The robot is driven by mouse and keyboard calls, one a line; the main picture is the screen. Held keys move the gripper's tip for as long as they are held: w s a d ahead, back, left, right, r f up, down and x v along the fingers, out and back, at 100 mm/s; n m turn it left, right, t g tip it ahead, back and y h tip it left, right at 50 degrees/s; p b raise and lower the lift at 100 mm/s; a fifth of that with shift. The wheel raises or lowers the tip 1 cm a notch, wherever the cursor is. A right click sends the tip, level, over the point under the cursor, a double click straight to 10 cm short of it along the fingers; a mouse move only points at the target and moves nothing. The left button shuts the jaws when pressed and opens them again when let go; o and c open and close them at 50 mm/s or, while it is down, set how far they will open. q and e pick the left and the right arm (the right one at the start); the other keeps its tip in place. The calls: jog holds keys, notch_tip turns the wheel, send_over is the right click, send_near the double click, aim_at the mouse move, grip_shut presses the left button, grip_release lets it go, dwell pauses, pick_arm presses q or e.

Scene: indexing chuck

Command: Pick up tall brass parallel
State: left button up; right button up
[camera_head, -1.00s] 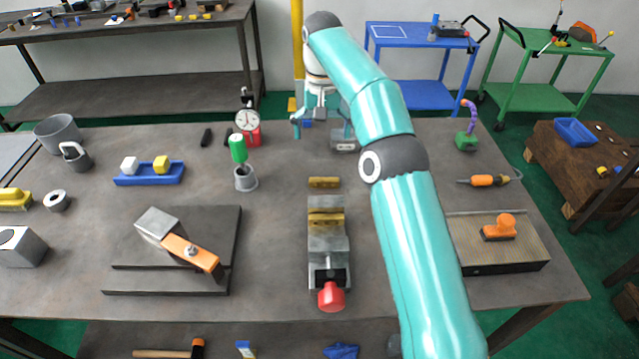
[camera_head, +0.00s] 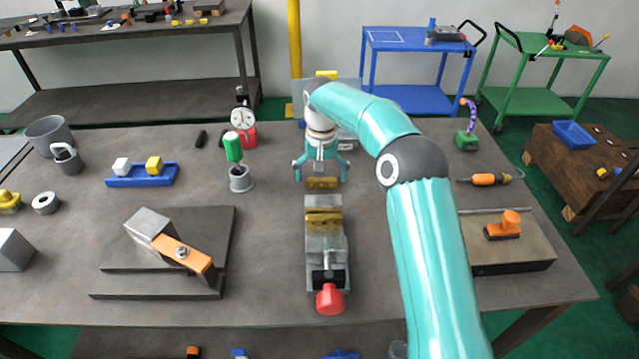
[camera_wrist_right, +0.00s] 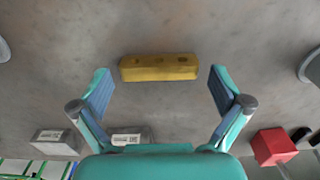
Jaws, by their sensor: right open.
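A brass bar (camera_head: 322,184) lies loose on the table behind the vise (camera_head: 326,245). In the right wrist view the brass bar (camera_wrist_right: 160,68) lies crosswise and shows small dark holes in its side. Further brass pieces (camera_head: 324,217) sit between the vise jaws. My right gripper (camera_head: 321,177) is open and empty, its fingers pointing down on either side of the loose bar in the head view. In the right wrist view my right gripper (camera_wrist_right: 160,82) has its fingers spread wider than the bar, which shows just beyond the fingertips, untouched. My left gripper is not in view.
The vise has a red handle knob (camera_head: 330,298) at its front. A dial gauge (camera_head: 243,120) with a red base and a green-handled tool in a cup (camera_head: 238,178) stand to the left. Labelled grey blocks (camera_wrist_right: 55,141) lie behind the bar. Table space beside the bar is clear.

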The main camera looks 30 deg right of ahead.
jog(key=shift+f, duration=0.2)
jog(key=c, duration=1.2)
jog(key=shift+r, duration=0.1)
jog(key=shift+c, duration=0.2)
